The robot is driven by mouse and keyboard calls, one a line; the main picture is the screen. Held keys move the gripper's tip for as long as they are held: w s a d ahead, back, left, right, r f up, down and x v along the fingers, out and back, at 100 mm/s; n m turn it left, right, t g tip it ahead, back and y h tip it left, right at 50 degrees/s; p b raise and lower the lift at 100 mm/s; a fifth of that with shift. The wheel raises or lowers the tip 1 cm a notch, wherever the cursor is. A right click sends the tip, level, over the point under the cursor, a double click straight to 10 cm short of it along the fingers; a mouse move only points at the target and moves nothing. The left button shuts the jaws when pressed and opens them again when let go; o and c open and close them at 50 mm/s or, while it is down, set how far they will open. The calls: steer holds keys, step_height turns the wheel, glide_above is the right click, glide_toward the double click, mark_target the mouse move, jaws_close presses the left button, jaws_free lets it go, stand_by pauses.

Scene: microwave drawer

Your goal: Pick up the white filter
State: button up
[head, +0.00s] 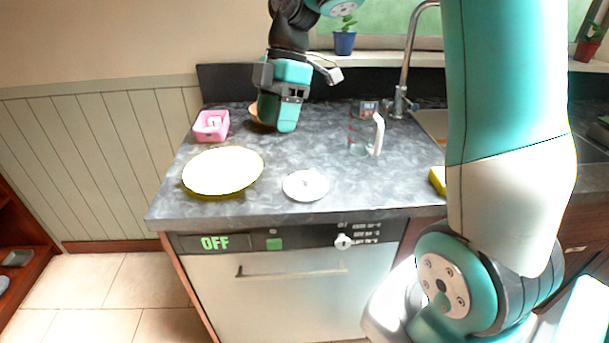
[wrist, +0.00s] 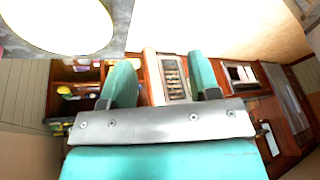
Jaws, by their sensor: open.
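A flat white round disc with a small raised centre (head: 305,185), which looks like the white filter, lies on the grey counter (head: 250,212) near its front edge, right of the large plate. I cannot pick it out in the wrist view. My gripper (head: 283,118) is over the back of the counter, behind and slightly left of the disc and apart from it. In the wrist view my gripper (wrist: 162,82) shows two teal fingers spread apart with nothing between them.
A yellow-rimmed plate (head: 223,171) lies at the counter's left and also shows in the wrist view (wrist: 62,22). A pink box (head: 211,126) is behind it. A brownish round thing is partly hidden behind my gripper. A clear jug (head: 360,137) stands back right, near the tap (head: 404,75).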

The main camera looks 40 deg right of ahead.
steer(key=w+d+f+n+p, duration=0.1)
steer(key=w+d+n, duration=0.15)
steer(key=d, duration=0.45)
steer(key=w+d+f+n, duration=0.1)
steer(key=w+d+n, duration=0.15)
steer(key=d, duration=0.45)
steer(key=p, duration=0.1)
glide_above(306, 175)
steer(key=d, duration=0.2)
steer(key=shift+n+g, duration=0.3)
steer(key=f, duration=1)
steer(key=shift+w+d+f, duration=0.15)
steer(key=shift+w+f, duration=0.1)
steer(key=shift+f, duration=0.1)
steer(key=shift+w+p+x, duration=0.1)
steer(key=shift+p+x, duration=0.4)
steer(key=shift+x, duration=0.9)
steer(key=shift+w+p+x, duration=0.15)
steer(key=shift+p+x, duration=0.3)
steer(key=shift+x, duration=0.95)
steer(key=shift+c, duration=0.2)
steer(key=c, duration=1)
